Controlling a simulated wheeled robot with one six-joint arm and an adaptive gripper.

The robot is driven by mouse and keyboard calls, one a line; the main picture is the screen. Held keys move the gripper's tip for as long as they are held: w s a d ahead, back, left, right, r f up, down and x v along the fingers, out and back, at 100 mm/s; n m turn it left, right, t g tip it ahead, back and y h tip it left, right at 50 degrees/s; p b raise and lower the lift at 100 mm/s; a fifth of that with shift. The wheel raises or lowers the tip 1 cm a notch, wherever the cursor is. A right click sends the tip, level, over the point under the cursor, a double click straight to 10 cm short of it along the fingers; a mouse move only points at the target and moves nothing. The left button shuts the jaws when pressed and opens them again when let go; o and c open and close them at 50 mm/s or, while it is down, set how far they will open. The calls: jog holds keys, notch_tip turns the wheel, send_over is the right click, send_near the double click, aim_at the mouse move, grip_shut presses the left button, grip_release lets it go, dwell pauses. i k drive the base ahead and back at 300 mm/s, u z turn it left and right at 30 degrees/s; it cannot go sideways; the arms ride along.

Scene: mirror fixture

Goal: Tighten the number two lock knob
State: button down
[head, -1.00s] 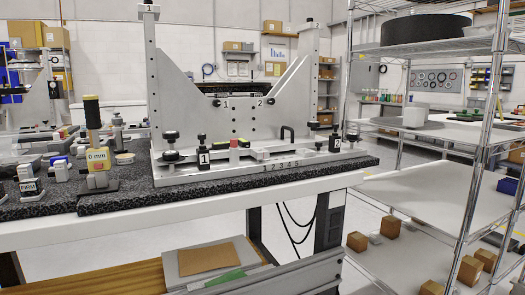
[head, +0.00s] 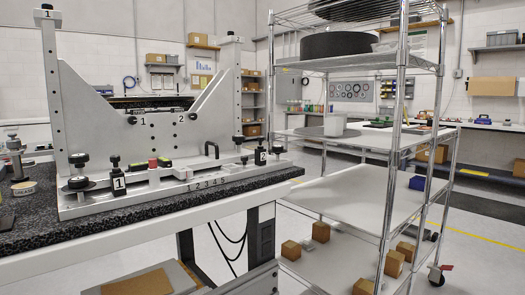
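The grey mirror fixture (head: 160,150) stands on a black speckled slab (head: 225,191) on the workbench at the left of the head view. Its upright plate has a small black knob (head: 193,116) beside a printed 2 and another black knob (head: 132,120) beside a printed 1. A black block labelled 2 (head: 262,156) stands at the right end of the base, with a black-topped knob (head: 238,140) nearby. A black block labelled 1 (head: 118,182) and a wide black knob (head: 78,160) are at the left end. I cannot tell how tight any knob is. My gripper is not in view.
Cables hang under the bench. Open floor shows at the far right.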

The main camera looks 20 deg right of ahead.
aim_at(277, 150)
jog(key=k, duration=0.65)
jog(key=u, duration=0.05)
jog(key=i, duration=0.55)
jog(key=z, duration=0.65)
jog(key=i, duration=0.5)
jog(key=z, duration=0.65)
